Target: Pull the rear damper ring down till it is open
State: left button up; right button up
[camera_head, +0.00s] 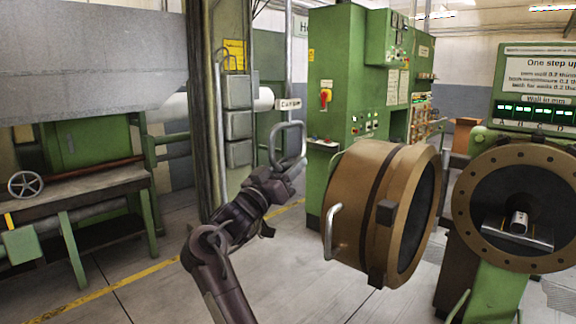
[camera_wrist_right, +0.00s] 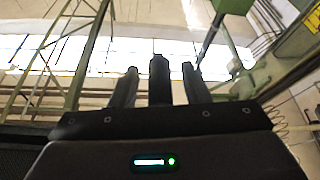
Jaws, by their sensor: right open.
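The grey damper ring (camera_head: 288,142) is a rounded loop that hangs in the middle of the head view, below a small lettered sign (camera_head: 288,104). My right gripper (camera_head: 288,174) is at the ring's lower end, and its fingers overlap the ring in this view. I cannot tell whether they touch it. In the right wrist view my two fingers (camera_wrist_right: 161,88) stand apart, with a dark upright piece between them. I cannot tell whether that piece is the ring. My left gripper is not in view.
A large brown drum (camera_head: 365,200) with a side handle stands close to the right of my right arm. A flanged green machine (camera_head: 515,205) is at far right. A green cabinet (camera_head: 345,75) is behind. Floor at lower left is clear.

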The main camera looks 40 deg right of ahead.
grip_shut()
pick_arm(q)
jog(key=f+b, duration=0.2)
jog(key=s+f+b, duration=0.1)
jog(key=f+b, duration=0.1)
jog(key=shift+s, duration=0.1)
pick_arm(e)
notch_tip(320, 180, down, 7)
jog(key=shift+r, duration=0.15)
jog(key=shift+c, duration=0.9)
grip_release()
jog(key=shift+o, duration=0.9)
jog(key=shift+r, duration=0.1)
